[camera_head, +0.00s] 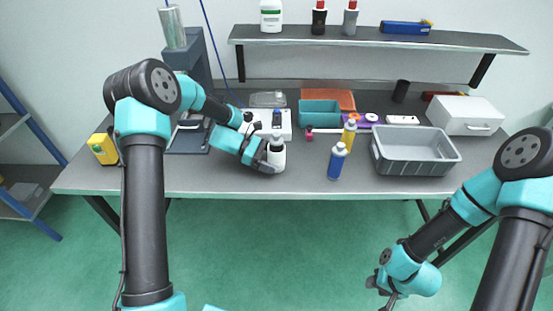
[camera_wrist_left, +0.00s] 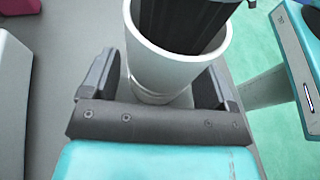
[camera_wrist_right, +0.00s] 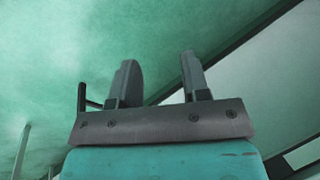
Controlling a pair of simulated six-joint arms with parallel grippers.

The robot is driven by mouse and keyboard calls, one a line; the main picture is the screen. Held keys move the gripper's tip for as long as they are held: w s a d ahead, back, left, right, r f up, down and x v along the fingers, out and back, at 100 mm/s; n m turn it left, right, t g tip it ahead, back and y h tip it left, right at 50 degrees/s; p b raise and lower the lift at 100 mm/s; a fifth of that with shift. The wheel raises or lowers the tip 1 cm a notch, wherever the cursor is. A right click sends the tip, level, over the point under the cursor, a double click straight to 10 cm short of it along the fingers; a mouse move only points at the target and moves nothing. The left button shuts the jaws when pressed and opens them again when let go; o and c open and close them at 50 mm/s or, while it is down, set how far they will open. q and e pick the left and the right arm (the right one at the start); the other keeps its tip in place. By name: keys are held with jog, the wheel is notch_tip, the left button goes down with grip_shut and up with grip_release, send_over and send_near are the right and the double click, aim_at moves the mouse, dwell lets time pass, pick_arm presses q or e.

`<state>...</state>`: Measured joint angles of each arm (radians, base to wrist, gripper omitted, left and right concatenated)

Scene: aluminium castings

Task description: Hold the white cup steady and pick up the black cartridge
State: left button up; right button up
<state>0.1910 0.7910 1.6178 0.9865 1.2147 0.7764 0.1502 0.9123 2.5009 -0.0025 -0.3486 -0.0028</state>
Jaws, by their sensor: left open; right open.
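The white cup (camera_head: 278,158) stands upright near the front edge of the table. The black cartridge (camera_wrist_left: 182,20) sits inside the cup, its upper part showing above the rim in the left wrist view; the cup (camera_wrist_left: 150,70) is also there. My left gripper (camera_head: 270,163) is open, with one finger on each side of the cup; the left wrist view shows the fingers (camera_wrist_left: 158,82) around it, and I cannot tell if they touch. My right gripper (camera_head: 386,287) is open and empty, out in front of the table over the green floor; its fingers (camera_wrist_right: 157,82) show apart.
A blue bottle (camera_head: 337,161) and a yellow bottle (camera_head: 349,133) stand right of the cup. A grey bin (camera_head: 380,158) and a white box (camera_head: 465,117) are further right. A teal bin (camera_head: 319,114) is behind. A black cylinder (camera_head: 401,91) stands at the back.

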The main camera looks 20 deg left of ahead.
pick_arm(q)
jog(key=shift+d, duration=0.15)
jog(key=c, duration=0.6)
jog(key=shift+c, duration=0.2)
pick_arm(e)
jog(key=o, duration=0.6)
